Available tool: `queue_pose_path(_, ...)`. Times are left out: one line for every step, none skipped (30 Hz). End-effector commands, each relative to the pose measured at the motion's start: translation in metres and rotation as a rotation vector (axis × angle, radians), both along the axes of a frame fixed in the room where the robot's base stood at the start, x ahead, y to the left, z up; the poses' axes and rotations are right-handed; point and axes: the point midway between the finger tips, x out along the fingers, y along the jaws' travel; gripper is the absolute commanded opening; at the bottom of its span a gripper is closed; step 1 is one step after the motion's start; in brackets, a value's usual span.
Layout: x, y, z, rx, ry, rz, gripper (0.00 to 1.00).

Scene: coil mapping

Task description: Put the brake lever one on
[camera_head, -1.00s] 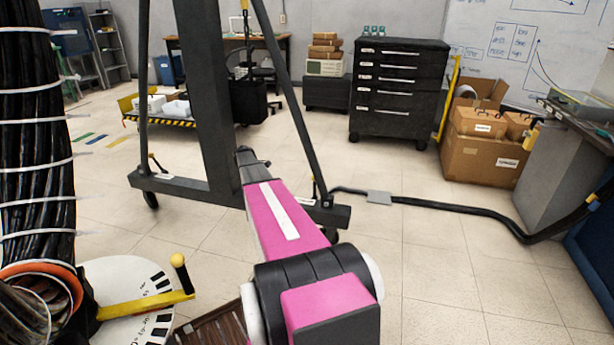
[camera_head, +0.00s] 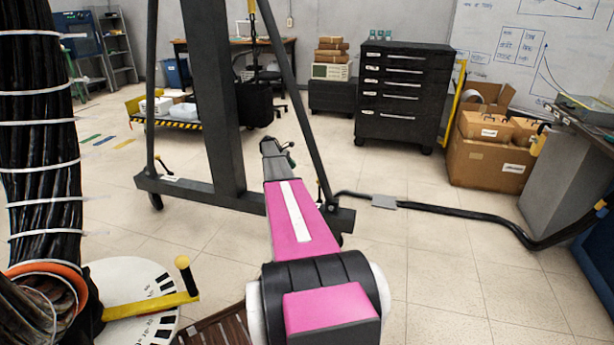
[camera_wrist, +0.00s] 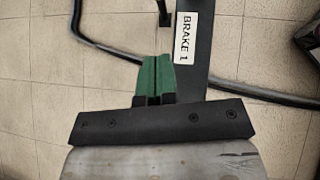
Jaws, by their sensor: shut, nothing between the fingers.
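The stand's dark base beam (camera_wrist: 190,75) carries a white BRAKE 1 label (camera_wrist: 185,38) in the wrist view. A thin dark upright piece (camera_wrist: 165,12) at the top edge there may be part of the brake lever; its top is cut off. In the head view my gripper (camera_head: 288,150) is small, in front of the stand.
Another yellow-knobbed lever (camera_head: 165,165) is on the stand's left foot. A black cable (camera_head: 450,210) with a grey box (camera_head: 384,201) runs across the floor. A crank wheel (camera_head: 130,280) and cable bundle (camera_head: 40,130) stand at near left.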

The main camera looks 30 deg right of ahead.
Motion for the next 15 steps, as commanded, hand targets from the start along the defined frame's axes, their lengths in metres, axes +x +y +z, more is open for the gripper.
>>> queue_pose_path(-0.002, -0.002, -0.003, 0.000, 0.001, -0.001, 0.00)
queue_pose_path(-0.003, -0.004, -0.004, 0.000, 0.000, -0.001, 0.00)
queue_pose_path(-0.006, -0.007, -0.007, 0.000, 0.000, -0.002, 0.00)
queue_pose_path(-0.008, -0.009, -0.010, 0.000, 0.000, -0.002, 0.00)
queue_pose_path(-0.010, -0.012, -0.013, 0.000, 0.000, -0.001, 0.00)
queue_pose_path(-0.013, -0.016, -0.018, 0.000, 0.000, -0.001, 0.00)
queue_pose_path(-0.015, -0.019, -0.022, 0.000, 0.000, -0.001, 0.00)
queue_pose_path(-0.018, -0.022, -0.026, 0.000, 0.000, -0.001, 0.00)
queue_pose_path(-0.021, -0.026, -0.031, 0.001, 0.001, -0.001, 0.00)
queue_pose_path(-0.024, -0.029, -0.035, 0.000, 0.000, -0.002, 0.00)
queue_pose_path(-0.026, -0.033, -0.039, 0.000, 0.000, -0.002, 0.00)
queue_pose_path(-0.030, -0.038, -0.044, 0.001, -0.001, -0.001, 0.00)
queue_pose_path(-0.032, -0.041, -0.047, 0.001, -0.001, -0.001, 0.00)
queue_pose_path(-0.035, -0.044, -0.051, 0.001, 0.000, -0.002, 0.00)
queue_pose_path(-0.038, -0.048, -0.056, 0.001, 0.000, -0.002, 0.00)
